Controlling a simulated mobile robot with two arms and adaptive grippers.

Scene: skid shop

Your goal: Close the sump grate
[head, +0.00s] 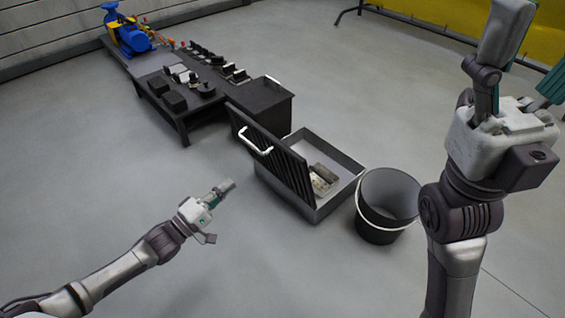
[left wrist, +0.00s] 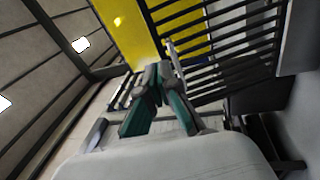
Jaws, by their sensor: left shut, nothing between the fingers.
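The sump grate (head: 272,155) is a dark barred panel with a pale handle (head: 256,141). It stands raised, steeply tilted, along the left side of the grey sump box (head: 335,194), whose inside is exposed. My left gripper (head: 229,185) is shut and empty, left of the grate and apart from it in the head view. In the left wrist view, its fingers (left wrist: 165,80) show in front of the grate's dark bars (left wrist: 225,45). My right gripper (head: 510,55) is raised at the upper right, with its fingers partly out of frame, so its jaw state is unclear.
A dark bucket (head: 385,218) stands right of the sump box. Small pale items (head: 322,180) lie in the box. The floor in front is clear.

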